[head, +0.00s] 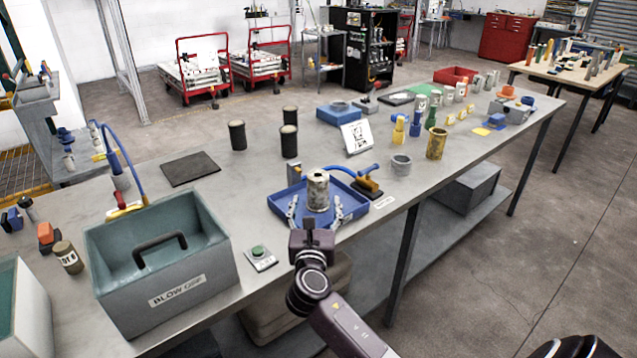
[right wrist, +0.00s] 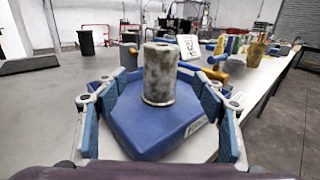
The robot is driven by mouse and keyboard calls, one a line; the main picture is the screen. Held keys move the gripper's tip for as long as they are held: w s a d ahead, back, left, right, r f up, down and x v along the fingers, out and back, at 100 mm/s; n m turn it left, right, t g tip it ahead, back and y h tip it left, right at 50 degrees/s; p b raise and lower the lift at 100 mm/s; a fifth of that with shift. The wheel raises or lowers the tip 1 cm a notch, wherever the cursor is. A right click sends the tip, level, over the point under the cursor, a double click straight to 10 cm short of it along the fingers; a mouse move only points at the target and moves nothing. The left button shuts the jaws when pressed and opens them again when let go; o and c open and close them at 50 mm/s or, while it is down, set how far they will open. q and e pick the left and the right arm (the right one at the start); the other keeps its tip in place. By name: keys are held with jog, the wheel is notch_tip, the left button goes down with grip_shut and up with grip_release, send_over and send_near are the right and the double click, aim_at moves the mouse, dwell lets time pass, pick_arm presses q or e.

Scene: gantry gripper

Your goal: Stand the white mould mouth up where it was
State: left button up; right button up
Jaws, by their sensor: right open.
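The white mould (head: 318,192), a whitish cylinder with grey mottling, stands on end in the blue tray (head: 277,205) near the table's front edge. It also shows in the right wrist view (right wrist: 160,72), with a slightly wider rim at its lower end. I cannot tell for sure whether its mouth faces up. My right gripper (head: 316,208) is open, with its fingers apart on the left and right of the mould. The fingers (right wrist: 163,88) show clear gaps to the mould in the right wrist view. My left gripper is not in view.
A grey-green blow-off box (head: 165,290) and a green button (head: 259,254) are left of the tray. Three dark cylinders, one here (head: 289,141), stand behind.

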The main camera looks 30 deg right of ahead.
aim_at(317, 188)
jog(key=shift+w+d+r+p, duration=0.2)
jog(key=shift+w+d+r, duration=0.15)
jog(key=shift+w+d, duration=0.25)
jog(key=shift+w+d+r+p, duration=0.2)
jog(key=shift+w+d+r, duration=0.15)
jog(key=shift+w, duration=0.3)
jog(key=x, duration=0.2)
jog(key=shift+w+d+f, duration=0.2)
jog(key=shift+w+f, duration=0.1)
jog(key=shift+w+d+f, duration=0.1)
jog(key=shift+w+d, duration=0.1)
jog(key=shift+w, duration=0.05)
jog(key=shift+c, duration=1.1)
jog(key=c, duration=0.7)
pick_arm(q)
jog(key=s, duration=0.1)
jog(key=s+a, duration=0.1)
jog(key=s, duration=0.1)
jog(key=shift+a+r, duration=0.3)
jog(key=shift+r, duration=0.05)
pick_arm(e)
jog(key=c, duration=0.5)
jog(key=shift+o, duration=0.2)
